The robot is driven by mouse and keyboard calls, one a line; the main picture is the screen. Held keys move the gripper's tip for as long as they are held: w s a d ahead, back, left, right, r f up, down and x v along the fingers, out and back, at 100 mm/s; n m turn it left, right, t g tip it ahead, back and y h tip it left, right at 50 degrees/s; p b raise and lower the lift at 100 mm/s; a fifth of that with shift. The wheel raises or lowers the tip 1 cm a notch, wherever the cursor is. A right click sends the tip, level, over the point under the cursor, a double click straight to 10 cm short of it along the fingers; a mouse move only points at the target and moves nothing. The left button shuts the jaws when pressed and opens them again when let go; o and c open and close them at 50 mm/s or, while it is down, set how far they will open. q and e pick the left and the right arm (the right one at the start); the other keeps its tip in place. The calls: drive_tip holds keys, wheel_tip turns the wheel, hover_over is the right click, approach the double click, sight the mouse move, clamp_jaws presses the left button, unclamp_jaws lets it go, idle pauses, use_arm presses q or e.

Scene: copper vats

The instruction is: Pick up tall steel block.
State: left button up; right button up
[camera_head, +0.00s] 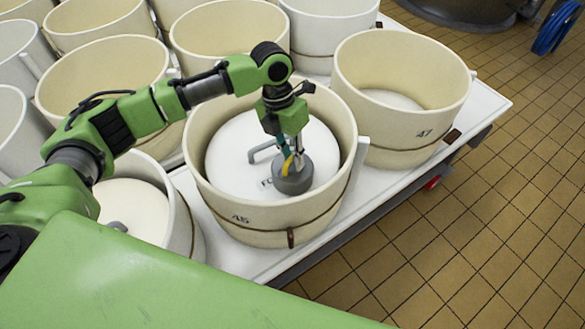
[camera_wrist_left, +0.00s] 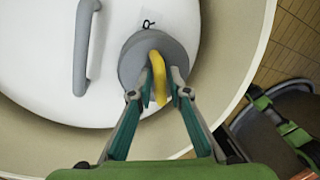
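A round grey steel block (camera_head: 294,180) with a yellow handle stands on the white lid (camera_head: 230,160) inside the cream tub marked 45 (camera_head: 265,219). In the left wrist view the block (camera_wrist_left: 135,62) is straight ahead, with its yellow handle (camera_wrist_left: 160,80) rising between the fingers. My left gripper (camera_head: 288,158) reaches down into the tub from above. In the wrist view the fingertips of my left gripper (camera_wrist_left: 160,82) are close together on either side of the handle and look shut on it. The block appears to rest on the lid. My right gripper is not in view.
A grey bar handle (camera_head: 262,151) on the lid stands just left of the block. The tub's high wall surrounds the gripper. Tub 47 (camera_head: 400,135) and several other tubs stand close by on the white table (camera_head: 480,104). Tiled floor (camera_head: 470,230) lies open at right.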

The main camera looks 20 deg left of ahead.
use_arm(q)
clamp_jaws()
drive_tip(key=shift+w+r, duration=0.1)
